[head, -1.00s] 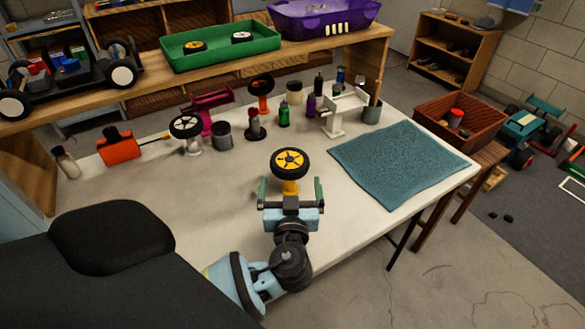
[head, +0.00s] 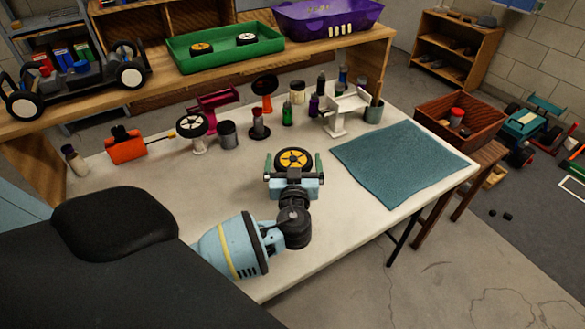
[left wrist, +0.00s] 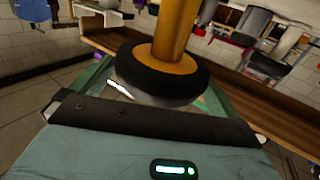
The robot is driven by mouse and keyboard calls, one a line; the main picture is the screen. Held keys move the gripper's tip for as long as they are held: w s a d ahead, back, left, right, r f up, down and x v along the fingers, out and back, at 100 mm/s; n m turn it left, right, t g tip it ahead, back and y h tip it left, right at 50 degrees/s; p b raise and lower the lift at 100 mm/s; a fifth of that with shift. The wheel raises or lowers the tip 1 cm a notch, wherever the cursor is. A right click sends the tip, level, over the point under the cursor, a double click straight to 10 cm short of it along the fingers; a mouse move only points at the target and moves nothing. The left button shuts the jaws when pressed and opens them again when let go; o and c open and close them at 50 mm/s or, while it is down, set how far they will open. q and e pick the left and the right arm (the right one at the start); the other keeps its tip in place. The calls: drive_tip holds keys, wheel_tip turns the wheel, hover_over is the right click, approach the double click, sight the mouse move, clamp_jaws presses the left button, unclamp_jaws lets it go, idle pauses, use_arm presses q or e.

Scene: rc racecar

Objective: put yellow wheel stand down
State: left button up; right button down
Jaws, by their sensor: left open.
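The yellow wheel stand shows in the left wrist view as a yellow post (left wrist: 176,32) running up out of the picture. It carries a black-tyred wheel with a yellow hub (head: 295,158), near the middle of the white table in the head view. My left gripper (head: 293,163) is open, with its green fingers apart on either side of the wheel. The gripper body hides the stand's post and base in the head view, so its contact with the table cannot be seen. My right gripper is not in view.
A teal mat (head: 400,160) lies to the right on the table (head: 245,180). The table is clear left of the gripper.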

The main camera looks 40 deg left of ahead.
use_arm(q)
drive_tip(key=shift+w+a, duration=0.1)
drive_tip(key=c, duration=0.8)
drive_tip(key=shift+r, duration=0.1)
drive_tip(key=shift+r, duration=0.5)
wheel_tip(320, 180, up, 2)
drive_tip(key=shift+r, duration=0.15)
drive_tip(key=shift+s+a+r+b+v, duration=0.3)
drive_tip(key=shift+b+v, duration=0.1)
drive_tip(key=shift+v, duration=2.25)
drive_tip(key=shift+s+a+r+b+v, duration=0.2)
drive_tip(key=shift+a+b+v, duration=0.15)
drive_tip(key=shift+v, duration=2.25)
drive_tip(key=shift+s+a+r+b+v, duration=0.2)
drive_tip(key=shift+a+b+v, duration=0.15)
drive_tip(key=shift+v, duration=2.3)
